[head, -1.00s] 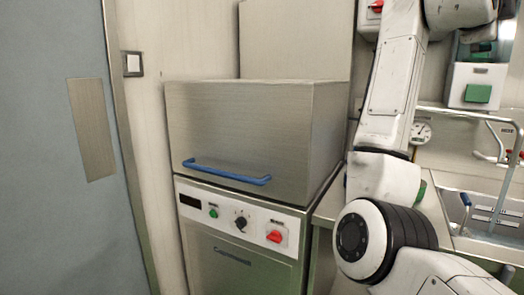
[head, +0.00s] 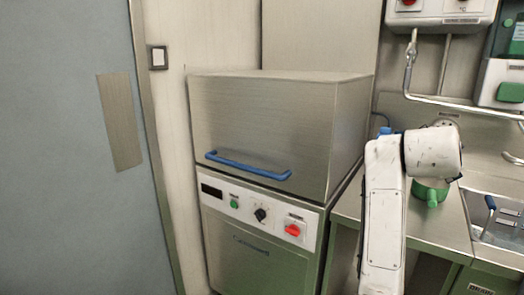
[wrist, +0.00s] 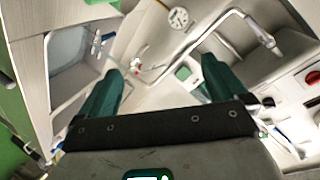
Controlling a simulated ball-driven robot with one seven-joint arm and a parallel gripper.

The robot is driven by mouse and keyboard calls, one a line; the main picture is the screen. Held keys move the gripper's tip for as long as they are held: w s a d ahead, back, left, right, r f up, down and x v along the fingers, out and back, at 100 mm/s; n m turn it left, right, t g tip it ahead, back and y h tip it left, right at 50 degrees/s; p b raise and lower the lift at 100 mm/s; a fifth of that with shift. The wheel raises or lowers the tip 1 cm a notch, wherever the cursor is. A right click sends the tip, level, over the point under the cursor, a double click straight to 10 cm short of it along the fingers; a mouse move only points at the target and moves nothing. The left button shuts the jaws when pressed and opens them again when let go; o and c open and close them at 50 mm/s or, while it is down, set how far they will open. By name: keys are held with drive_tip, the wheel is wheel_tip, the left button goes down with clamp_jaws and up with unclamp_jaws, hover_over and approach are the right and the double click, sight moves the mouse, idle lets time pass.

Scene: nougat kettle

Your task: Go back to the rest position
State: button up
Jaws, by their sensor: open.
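My gripper (wrist: 160,70) shows in the wrist view with its two green fingers spread wide apart. Nothing is between them. Behind them, the wrist view shows a round dial (wrist: 179,18), a bent metal pipe (wrist: 205,24) and a sink area (wrist: 75,60), all apart from the fingers. In the head view my white arm stands at the right, in front of the steel counter, bent at its top.
A steel hooded machine (head: 265,130) with a blue handle (head: 247,165) and a control panel (head: 262,216) stands in the middle. A grey door (head: 60,150) is at left.

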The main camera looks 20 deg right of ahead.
drive_tip(key=s+a+f+n+g+y+p, duration=0.15)
drive_tip(key=s+a+f+n, duration=0.25)
drive_tip(key=f, duration=0.5)
drive_tip(key=s+a+f+n+y+p, duration=0.1)
drive_tip(key=s+a+f+n+y, duration=0.25)
drive_tip(key=f, duration=0.65)
drive_tip(key=s+a+f+n+g+y+p, duration=0.15)
drive_tip(key=s+a+f+n, duration=0.3)
drive_tip(key=f, duration=0.45)
drive_tip(key=s+a+f+n+g+y+p, duration=0.1)
drive_tip(key=s+a+f+n, duration=0.3)
drive_tip(key=s, duration=0.7)
drive_tip(key=s+a+f+n+g+y+p, duration=0.2)
drive_tip(key=s+a+f, duration=0.4)
drive_tip(key=s+a, duration=0.3)
drive_tip(key=s+n+g+y, duration=0.1)
drive_tip(key=s+y, duration=0.1)
drive_tip(key=s, duration=0.1)
drive_tip(key=shift+a+f+n, duration=0.2)
drive_tip(key=shift+f+n, duration=0.15)
drive_tip(key=shift+n, duration=0.05)
